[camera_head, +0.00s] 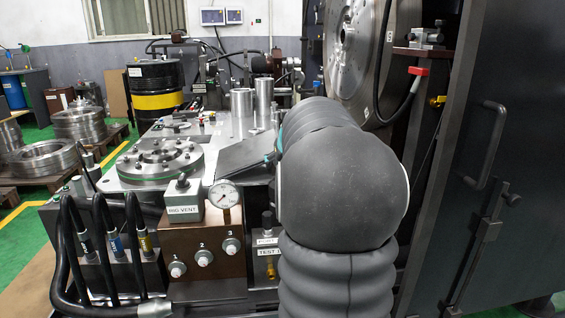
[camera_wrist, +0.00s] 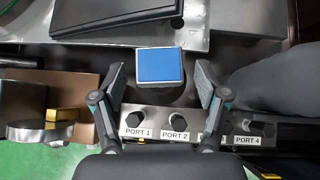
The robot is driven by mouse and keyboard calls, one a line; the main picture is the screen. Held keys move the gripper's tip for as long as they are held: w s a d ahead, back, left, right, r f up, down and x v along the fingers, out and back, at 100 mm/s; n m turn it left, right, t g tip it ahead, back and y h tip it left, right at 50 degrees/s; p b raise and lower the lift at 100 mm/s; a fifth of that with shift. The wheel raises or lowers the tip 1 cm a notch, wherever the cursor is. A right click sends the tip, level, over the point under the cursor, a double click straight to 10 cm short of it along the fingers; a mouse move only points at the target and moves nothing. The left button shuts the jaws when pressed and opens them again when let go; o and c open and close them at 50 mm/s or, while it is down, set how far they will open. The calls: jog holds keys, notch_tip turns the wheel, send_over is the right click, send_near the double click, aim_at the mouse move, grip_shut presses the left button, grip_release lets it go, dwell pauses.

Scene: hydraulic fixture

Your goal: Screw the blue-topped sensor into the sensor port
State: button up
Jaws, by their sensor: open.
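The blue-topped sensor (camera_wrist: 160,66) shows in the wrist view as a square blue top with a pale rim. My gripper (camera_wrist: 162,78) is open, with one finger on each side of the sensor and a visible gap on both sides. The sensor's lower end is hidden, so I cannot tell whether it sits in a port. Below it in the picture is a metal strip (camera_wrist: 157,133) labelled PORT 1, PORT 2 and PORT 4, with dark round fittings. One label is hidden behind the right finger. In the head view my arm hides the gripper and the sensor.
A dark plate (camera_wrist: 115,15) lies above the sensor in the wrist view. In the head view, a brown block (camera_head: 203,245) carries a gauge (camera_head: 224,195) and a RIG VENT box (camera_head: 183,200). Black hoses (camera_head: 102,245) stand left of it. A dark cabinet (camera_head: 505,110) stands right.

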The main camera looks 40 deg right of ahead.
jog(key=v, duration=1.1)
jog(key=shift+s+r, duration=0.25)
jog(key=shift+a, duration=0.1)
